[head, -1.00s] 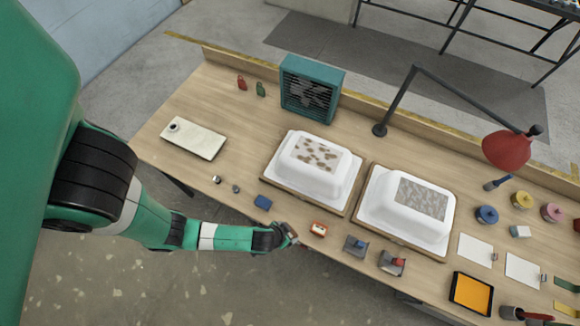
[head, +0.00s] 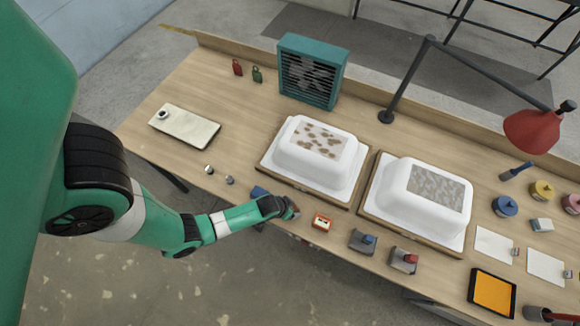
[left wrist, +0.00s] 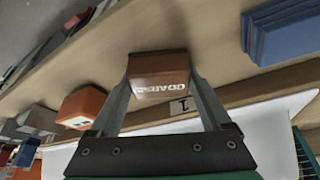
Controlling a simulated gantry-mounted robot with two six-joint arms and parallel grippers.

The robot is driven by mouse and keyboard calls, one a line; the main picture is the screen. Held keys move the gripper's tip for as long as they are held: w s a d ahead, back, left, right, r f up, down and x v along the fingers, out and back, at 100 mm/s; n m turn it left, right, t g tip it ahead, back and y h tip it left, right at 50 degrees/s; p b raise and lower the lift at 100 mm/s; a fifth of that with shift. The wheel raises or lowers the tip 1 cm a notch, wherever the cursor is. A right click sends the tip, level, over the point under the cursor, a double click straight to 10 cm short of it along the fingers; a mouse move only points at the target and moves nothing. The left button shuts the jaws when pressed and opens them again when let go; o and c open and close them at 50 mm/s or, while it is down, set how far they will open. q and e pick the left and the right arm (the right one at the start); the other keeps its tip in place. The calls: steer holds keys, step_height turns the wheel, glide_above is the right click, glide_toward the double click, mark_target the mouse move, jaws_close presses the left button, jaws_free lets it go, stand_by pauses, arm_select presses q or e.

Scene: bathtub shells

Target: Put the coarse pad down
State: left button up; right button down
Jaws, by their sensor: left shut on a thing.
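The coarse pad is a brown-red block with white lettering (left wrist: 160,76). In the left wrist view it sits between the two fingers of my left gripper (head: 290,208), which is shut on it. In the head view the pad is a small reddish piece at the gripper tip, over the front edge strip of the bench. I cannot tell whether it touches the wood. A blue block (head: 258,191), partly hidden by my arm, lies left of it. An orange block with a pale label (head: 322,222) lies right of it. My right gripper is not in view.
Two white tub shells (head: 308,154) (head: 422,200) on wooden boards stand behind. Two grey holders (head: 362,242) (head: 403,259) and an orange tray (head: 492,294) are on the right. A small numbered tag (left wrist: 181,105) lies by the pad. Bare wood lies around the gripper.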

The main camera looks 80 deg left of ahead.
arm_select(q)
steer(key=shift+f, duration=0.15)
steer(key=o, duration=1.3)
steer(key=shift+a, duration=0.1)
steer(key=shift+c, duration=0.2)
steer(key=shift+r, duration=0.3)
steer(key=p+v, duration=0.8)
steer(key=v, duration=0.4)
